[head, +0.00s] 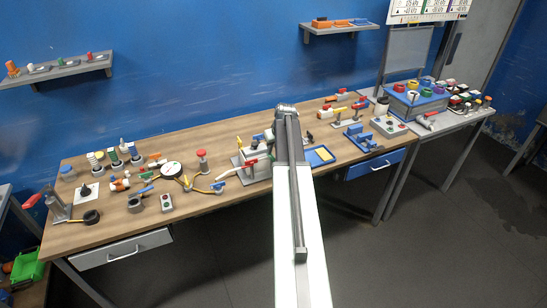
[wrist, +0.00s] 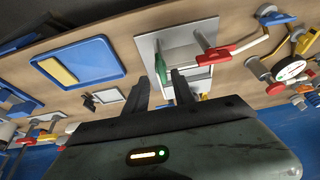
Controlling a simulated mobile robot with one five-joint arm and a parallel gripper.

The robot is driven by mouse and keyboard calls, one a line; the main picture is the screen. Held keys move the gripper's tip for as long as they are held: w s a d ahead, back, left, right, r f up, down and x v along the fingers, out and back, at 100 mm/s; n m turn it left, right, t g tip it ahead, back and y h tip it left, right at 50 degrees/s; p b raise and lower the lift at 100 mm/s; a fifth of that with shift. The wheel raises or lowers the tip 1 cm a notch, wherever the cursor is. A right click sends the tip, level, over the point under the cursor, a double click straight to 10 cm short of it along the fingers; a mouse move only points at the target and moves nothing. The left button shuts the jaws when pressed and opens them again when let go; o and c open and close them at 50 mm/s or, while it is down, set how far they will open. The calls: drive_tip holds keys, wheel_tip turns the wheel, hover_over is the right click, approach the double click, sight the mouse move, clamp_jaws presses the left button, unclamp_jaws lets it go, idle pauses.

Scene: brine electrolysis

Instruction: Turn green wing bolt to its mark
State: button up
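The green wing bolt (wrist: 160,62) shows in the wrist view as a narrow green piece standing at the edge of a grey plate fixture (wrist: 185,40). My gripper (wrist: 161,78) is open, its two dark fingers apart with nothing between them. The green piece appears just beyond the fingertips, between them and nearer the left one. I cannot tell whether a finger touches it. The mark is not distinguishable. In the head view my arm reaches over the table's middle, beside the grey fixture (head: 258,170), and I cannot make out the wing bolt there.
A red-handled lever (wrist: 217,54) stands close to the right of the green piece in the wrist view. A blue tray with a yellow part (wrist: 105,48) lies to the left. A round gauge (head: 171,169) and several small fittings crowd the wooden table (head: 225,205).

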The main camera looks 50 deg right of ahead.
drive_tip(key=b+x, duration=0.3)
drive_tip(key=x, duration=0.1)
drive_tip(key=shift+w+f, duration=0.15)
drive_tip(key=shift+f, duration=0.2)
drive_tip(key=shift+r, duration=0.1)
